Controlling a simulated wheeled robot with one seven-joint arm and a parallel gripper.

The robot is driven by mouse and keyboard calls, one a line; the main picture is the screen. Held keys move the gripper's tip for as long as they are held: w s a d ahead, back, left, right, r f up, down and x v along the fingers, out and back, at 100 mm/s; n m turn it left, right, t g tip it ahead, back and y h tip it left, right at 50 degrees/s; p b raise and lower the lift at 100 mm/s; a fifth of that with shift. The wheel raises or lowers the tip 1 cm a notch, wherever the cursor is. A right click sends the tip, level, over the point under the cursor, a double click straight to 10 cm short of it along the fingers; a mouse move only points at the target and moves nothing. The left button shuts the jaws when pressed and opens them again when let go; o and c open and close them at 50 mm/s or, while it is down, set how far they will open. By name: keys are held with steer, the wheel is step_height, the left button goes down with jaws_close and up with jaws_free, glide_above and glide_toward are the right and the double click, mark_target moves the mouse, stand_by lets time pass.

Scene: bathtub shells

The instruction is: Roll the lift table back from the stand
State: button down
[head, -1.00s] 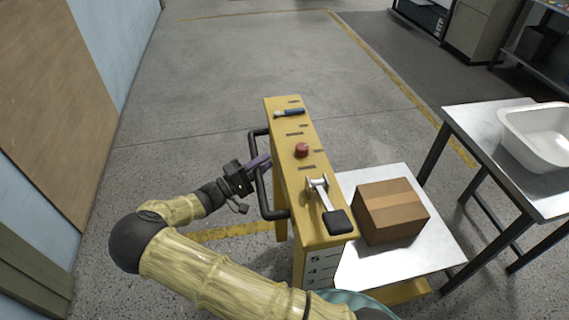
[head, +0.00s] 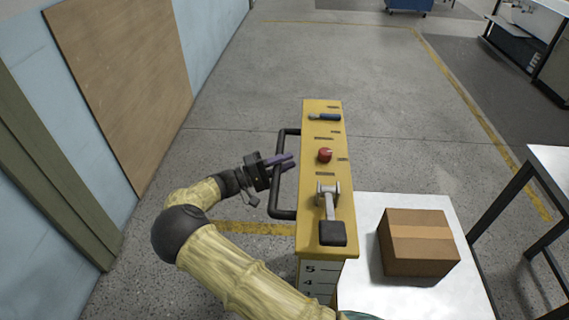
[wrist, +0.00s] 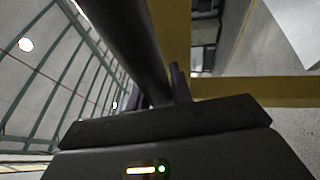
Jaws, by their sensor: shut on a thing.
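The lift table has a yellow column (head: 315,232) with a black push handle (head: 275,178) on its left side. A red knob, a blue-handled lever and a grey lever with a black pad sit on the column's top. My gripper (head: 284,161) is shut on the handle near its upper part, and the dark bar also runs between the fingers in the wrist view (wrist: 148,60). The table's white platform (head: 375,297) carries a cardboard box (head: 418,243). The stand (head: 548,160), a metal-topped table with dark legs, is at the right edge, with a gap between it and the platform.
A wooden panel (head: 120,75) and blue wall run along the left. Open grey floor (head: 330,60) lies ahead, with yellow lines (head: 480,120). A blue cart (head: 408,5) stands far back, and a cabinet (head: 520,45) at the far right.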

steer(key=shift+f, duration=0.1)
steer(key=c, duration=1.3)
jaws_free()
steer(key=shift+o, duration=0.2)
steer(key=b+v, duration=0.2)
steer(key=v, duration=1.5)
steer(key=shift+b, duration=0.35)
steer(key=shift+s+a, duration=0.1)
